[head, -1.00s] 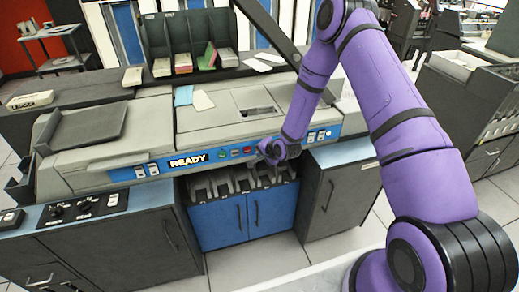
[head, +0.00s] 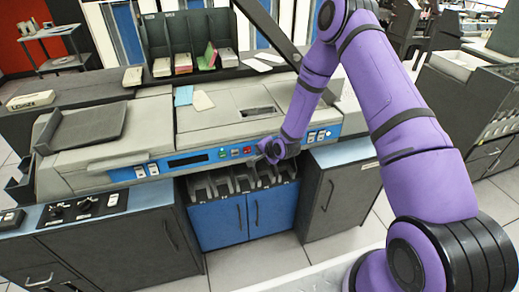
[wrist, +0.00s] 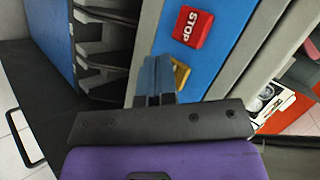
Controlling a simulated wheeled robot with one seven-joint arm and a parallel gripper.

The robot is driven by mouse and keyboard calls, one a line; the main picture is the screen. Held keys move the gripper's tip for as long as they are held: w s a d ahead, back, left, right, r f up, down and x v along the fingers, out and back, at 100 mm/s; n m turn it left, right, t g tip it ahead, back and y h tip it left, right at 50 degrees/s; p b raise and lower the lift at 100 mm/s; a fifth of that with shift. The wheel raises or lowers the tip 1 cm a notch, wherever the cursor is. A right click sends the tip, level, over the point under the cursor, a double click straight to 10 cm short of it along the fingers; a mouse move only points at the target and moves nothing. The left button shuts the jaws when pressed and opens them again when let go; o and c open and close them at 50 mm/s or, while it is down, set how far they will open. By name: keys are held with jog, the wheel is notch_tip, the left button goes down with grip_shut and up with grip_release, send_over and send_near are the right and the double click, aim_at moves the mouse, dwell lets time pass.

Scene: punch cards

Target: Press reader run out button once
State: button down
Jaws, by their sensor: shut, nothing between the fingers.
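The card reader (head: 150,130) has a blue front panel with a dark, blank display (head: 188,160). A green button (head: 222,153) and a red button (head: 236,152) sit right of the display. In the wrist view the red button (wrist: 193,27) reads STOP, and a yellow button (wrist: 181,72) lies beside it on the blue panel. No readable label shows on the yellow button, and part of it is hidden by my fingers. My gripper (wrist: 157,68) is shut and empty, its tips at the yellow button. I cannot tell whether they touch it. In the head view my gripper (head: 262,149) is at the panel, right of the red button.
White switches (head: 317,135) are on the panel to the right of my gripper. Below the panel are dark card stackers (head: 235,182) above blue cabinet doors (head: 220,220). Grey cabinets stand on both sides. Cards lie on the reader's top.

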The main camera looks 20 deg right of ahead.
jog(key=shift+s, duration=3.3)
jog(key=shift+r, duration=0.1)
jog(key=s+d+r+n+g+h, duration=0.1)
jog(key=s+d+r+n, duration=0.1)
jog(key=r, duration=0.9)
jog(key=s+d+r+n+h, duration=0.1)
jog(key=s+d+r+n, duration=0.15)
jog(key=r, duration=0.85)
jog(key=s+d+r+n+g+h, duration=0.1)
jog(key=s+r+n, duration=0.15)
jog(key=r, duration=0.85)
jog(key=s+r+n, duration=0.1)
jog(key=s+r, duration=0.4)
jog(key=s, duration=0.4)
jog(key=s+d+r+n+g, duration=0.1)
jog(key=s+r, duration=0.4)
jog(key=s, duration=0.5)
jog(key=s+r+n, duration=0.2)
jog(key=s+r, duration=0.3)
jog(key=s, duration=0.4)
jog(key=shift+s+d+r+g+h, duration=0.2)
jog(key=shift+d+g+h, duration=0.2)
